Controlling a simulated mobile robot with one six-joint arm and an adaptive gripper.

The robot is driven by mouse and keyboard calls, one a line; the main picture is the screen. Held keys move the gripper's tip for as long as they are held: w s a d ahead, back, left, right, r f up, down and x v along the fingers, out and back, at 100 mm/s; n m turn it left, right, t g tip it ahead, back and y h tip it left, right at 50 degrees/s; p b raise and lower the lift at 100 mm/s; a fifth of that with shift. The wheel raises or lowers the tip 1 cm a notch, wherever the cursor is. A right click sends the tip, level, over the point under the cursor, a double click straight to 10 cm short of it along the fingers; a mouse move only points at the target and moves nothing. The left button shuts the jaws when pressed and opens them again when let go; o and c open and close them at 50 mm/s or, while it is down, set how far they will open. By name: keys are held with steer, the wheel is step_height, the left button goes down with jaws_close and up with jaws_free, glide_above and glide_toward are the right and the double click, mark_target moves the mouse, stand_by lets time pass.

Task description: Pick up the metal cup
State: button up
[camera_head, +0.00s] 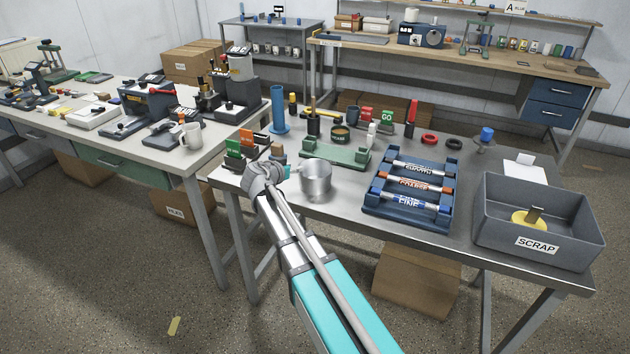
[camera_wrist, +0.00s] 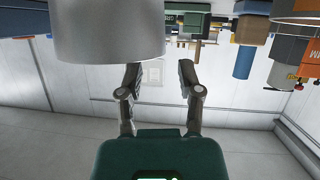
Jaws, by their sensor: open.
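The metal cup (camera_head: 317,182) stands upright near the front edge of the steel table, just right of my wrist in the head view. It is a plain silver cylinder. In the wrist view, which looks upside down, a large grey metal cylinder, apparently the cup (camera_wrist: 108,32), fills the upper left and is cut by the top edge. My gripper (camera_wrist: 160,72) is open, its fingers apart with nothing seen held between them. The cup appears close to the left finger; I cannot tell whether they touch. In the head view my wrist (camera_head: 264,178) hides the fingers.
A green fixture (camera_head: 336,152) stands behind the cup. Small GO-type blocks and a blue cylinder (camera_head: 278,112) stand behind my wrist. Bare table lies between cup and rack.

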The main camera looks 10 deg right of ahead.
mark_target(301, 164)
steer(key=shift+w, duration=0.1)
steer(key=shift+b+x, duration=0.9)
steer(key=shift+x, duration=1.65)
jaws_close()
